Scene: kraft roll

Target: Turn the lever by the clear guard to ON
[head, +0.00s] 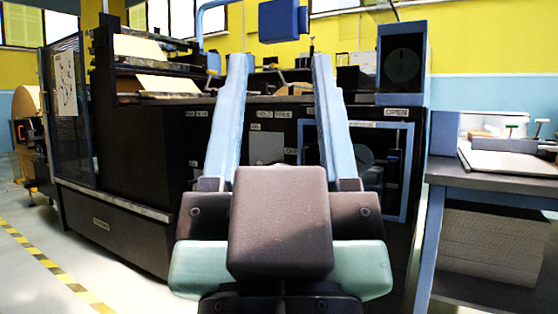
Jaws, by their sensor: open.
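The fingers stand in front of the dark machine (140,150). A clear guard (72,105) in a dark frame stands at the machine's left end, with a paper sheet on it. A second clear panel in a blue frame (409,165) is low at the right, under a label reading OPEN (396,112). I cannot make out the lever or an ON mark; my gripper hides part of the machine's front.
A side table (490,184) at the right carries a white board (510,164) and small T-handled items; stacked sheets (490,245) lie below. A large brown roll (27,102) is at the far left. Yellow-black floor tape (50,262) crosses open floor at the left.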

